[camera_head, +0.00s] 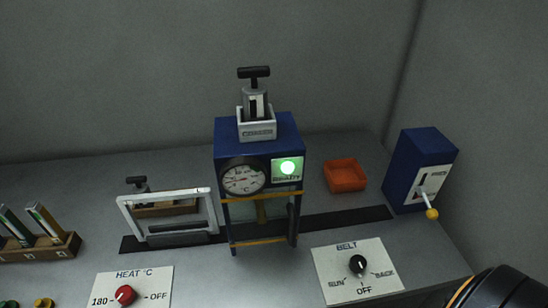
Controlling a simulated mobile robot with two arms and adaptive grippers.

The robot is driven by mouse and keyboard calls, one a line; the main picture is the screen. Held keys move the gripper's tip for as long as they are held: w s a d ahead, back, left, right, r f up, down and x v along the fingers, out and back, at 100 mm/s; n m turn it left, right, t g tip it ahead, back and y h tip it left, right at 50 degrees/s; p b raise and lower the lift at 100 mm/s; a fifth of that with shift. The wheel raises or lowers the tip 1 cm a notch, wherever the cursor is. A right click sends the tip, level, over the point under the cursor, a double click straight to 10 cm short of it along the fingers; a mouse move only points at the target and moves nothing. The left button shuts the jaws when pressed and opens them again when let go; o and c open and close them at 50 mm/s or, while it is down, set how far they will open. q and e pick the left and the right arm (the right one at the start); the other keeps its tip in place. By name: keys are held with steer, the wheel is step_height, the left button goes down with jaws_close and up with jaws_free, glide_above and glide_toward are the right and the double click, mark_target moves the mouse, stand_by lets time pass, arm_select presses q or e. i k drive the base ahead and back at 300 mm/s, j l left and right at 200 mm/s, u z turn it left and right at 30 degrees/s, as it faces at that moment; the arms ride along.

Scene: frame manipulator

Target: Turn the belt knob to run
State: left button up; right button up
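The black belt knob (358,265) sits on a white plate (335,257) marked BELT at the front right of the table. RUN is printed to its left, BACK to its right and OFF below. The knob's pointer appears to face down toward OFF, though it is small. Nothing touches the knob. Neither gripper's fingers show. A dark rounded part with a yellow edge, which looks like part of my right arm, shows at the bottom right corner.
A blue machine (258,135) with a dial and a lit green lamp stands mid-table over a dark belt strip (345,219). A blue lever box (420,170) is at right, an orange tray (345,175) behind. A red heat knob (125,294) is at front left.

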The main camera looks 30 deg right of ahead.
mark_target(357, 264)
steer(key=l+z, duration=0.1)
steer(key=z, duration=1.55)
